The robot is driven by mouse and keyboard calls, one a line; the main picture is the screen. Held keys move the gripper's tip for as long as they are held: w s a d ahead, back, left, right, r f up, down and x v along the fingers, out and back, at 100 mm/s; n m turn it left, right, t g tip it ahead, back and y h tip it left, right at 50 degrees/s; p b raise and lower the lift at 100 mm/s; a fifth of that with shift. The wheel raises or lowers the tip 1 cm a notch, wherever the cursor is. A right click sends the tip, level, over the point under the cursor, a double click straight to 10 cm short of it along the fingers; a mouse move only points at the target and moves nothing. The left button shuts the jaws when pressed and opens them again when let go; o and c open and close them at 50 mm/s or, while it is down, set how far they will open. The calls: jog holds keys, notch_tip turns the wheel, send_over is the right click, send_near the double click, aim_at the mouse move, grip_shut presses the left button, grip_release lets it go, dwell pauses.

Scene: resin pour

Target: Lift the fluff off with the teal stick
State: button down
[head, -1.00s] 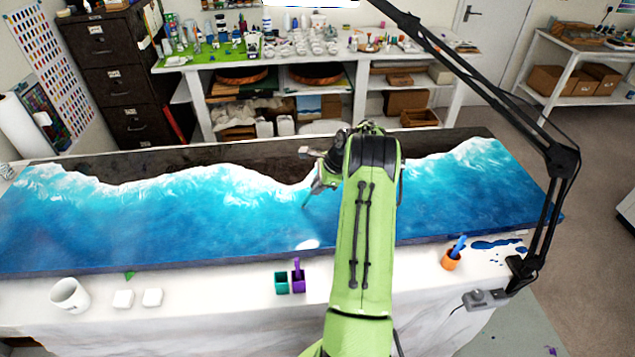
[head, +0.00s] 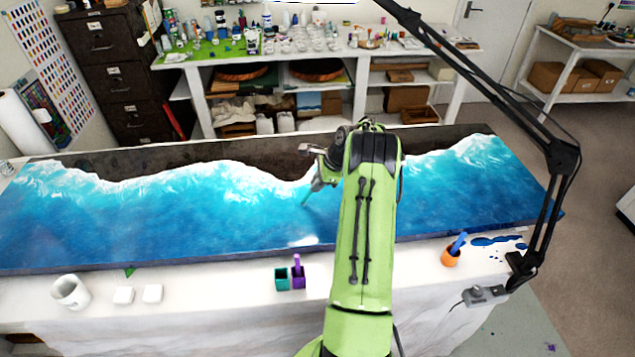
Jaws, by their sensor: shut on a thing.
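The resin slab (head: 130,230) lies across the table, with blue water, white foam and a dark back strip. My gripper (head: 315,184) is over the middle of the slab, just left of my arm. It is shut on the teal stick (head: 307,198), which points down and left toward the blue surface. I cannot tell whether the tip touches the resin. The fluff cannot be made out at this size. A teal cup (head: 282,280) stands at the table's front with no stick showing in it.
A purple cup (head: 298,279) with a purple stick adjoins the teal cup. An orange cup (head: 451,257) holds a blue stick. A black lamp arm (head: 548,200) rises at the right.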

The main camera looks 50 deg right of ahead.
jog(key=shift+f, duration=0.3)
dwell(0.5)
